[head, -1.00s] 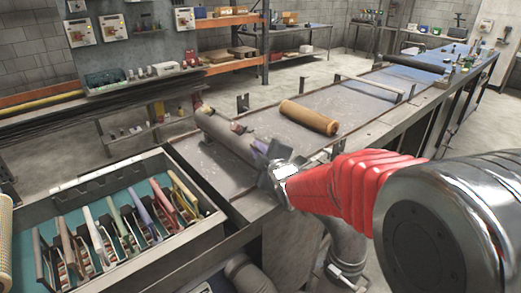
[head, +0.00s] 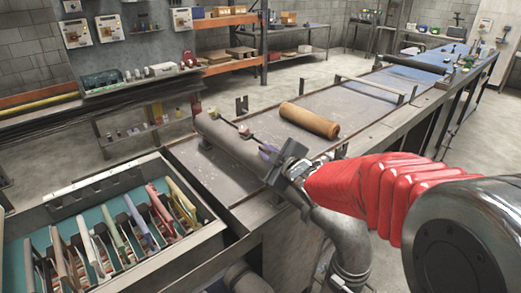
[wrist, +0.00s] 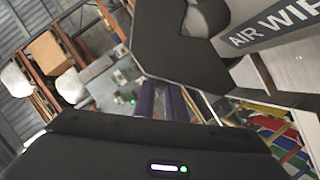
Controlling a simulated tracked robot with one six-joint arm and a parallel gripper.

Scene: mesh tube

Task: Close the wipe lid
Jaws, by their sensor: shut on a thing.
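The air wipe is a long grey half-round housing (head: 228,138) lying on the bench in the head view; its lettered grey side (wrist: 275,32) shows at the upper right of the wrist view. Which part of it is the lid, and how far it stands open, I cannot tell. My gripper (head: 281,160) is at the near right end of the housing. A purple piece (head: 267,151) shows just beside the jaws; in the wrist view a purple bar (wrist: 156,103) lies between the dark fingers (wrist: 140,93). My jaws are closed on it, and they partly hide it.
A brown roll (head: 309,120) lies on the bench behind my gripper. A tool tray (head: 205,222) with several coloured-handled tools stands at the lower left. A thick grey pipe (head: 345,243) is below my arm.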

